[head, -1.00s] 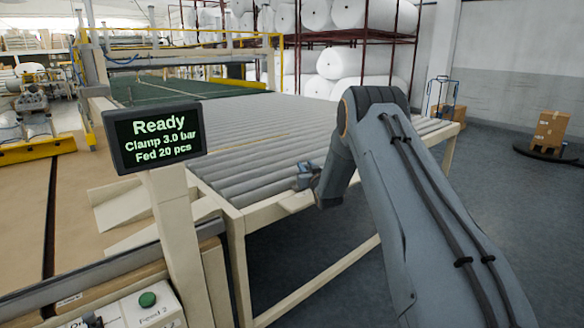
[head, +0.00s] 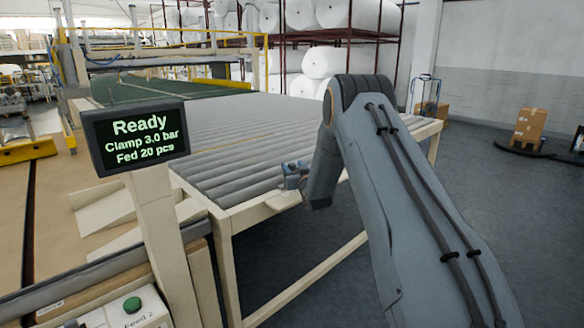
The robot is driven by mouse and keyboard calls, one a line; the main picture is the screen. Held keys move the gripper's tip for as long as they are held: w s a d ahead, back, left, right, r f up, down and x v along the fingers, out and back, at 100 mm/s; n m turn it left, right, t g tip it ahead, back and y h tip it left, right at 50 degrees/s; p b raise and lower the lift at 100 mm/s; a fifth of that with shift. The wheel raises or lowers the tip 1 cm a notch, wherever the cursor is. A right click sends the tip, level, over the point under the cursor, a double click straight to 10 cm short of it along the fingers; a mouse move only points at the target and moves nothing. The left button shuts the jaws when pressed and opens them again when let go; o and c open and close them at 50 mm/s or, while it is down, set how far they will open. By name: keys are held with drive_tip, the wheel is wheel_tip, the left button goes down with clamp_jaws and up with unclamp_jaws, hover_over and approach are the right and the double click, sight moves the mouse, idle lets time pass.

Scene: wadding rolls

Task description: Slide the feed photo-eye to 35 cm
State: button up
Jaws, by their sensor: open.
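The feed photo-eye and its scale cannot be made out in the head view. My arm rises from the lower right, bends at the elbow and comes down by the near right edge of the roller table (head: 262,214). My gripper (head: 292,172) is small at the end of it, over or beside that edge, and is open. I see nothing held in it. My wrist hides part of the table edge behind it. A dark display (head: 137,137) on a cream post reads Ready, Clamp 3.0 bar, Fed 20 pcs.
A control box with a green button (head: 132,305) marked Feed 2 sits low at the left. White rolls (head: 335,62) fill a rack at the back. Cardboard boxes (head: 529,125) stand at the far right.

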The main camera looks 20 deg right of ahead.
drive_tip(key=s+b, duration=0.1)
drive_tip(key=s, duration=0.4)
drive_tip(key=shift+s, duration=0.35)
drive_tip(key=s+a+g, duration=0.1)
drive_tip(key=s, duration=0.1)
drive_tip(key=s+a+g, duration=0.1)
drive_tip(key=s, duration=0.1)
drive_tip(key=s+a+f+g, duration=0.1)
drive_tip(key=s+g, duration=0.1)
drive_tip(key=shift+s+f, duration=0.1)
drive_tip(key=s+a+f+g, duration=0.1)
drive_tip(key=s+g, duration=0.3)
drive_tip(key=s, duration=1)
drive_tip(key=s+a+f+g, duration=0.1)
drive_tip(key=s+a+g, duration=0.3)
drive_tip(key=s, duration=1.1)
drive_tip(key=s+a+f+g, duration=0.2)
drive_tip(key=s+g, duration=0.3)
drive_tip(key=s, duration=1)
drive_tip(key=shift+s+a, duration=0.25)
drive_tip(key=shift+a, duration=0.45)
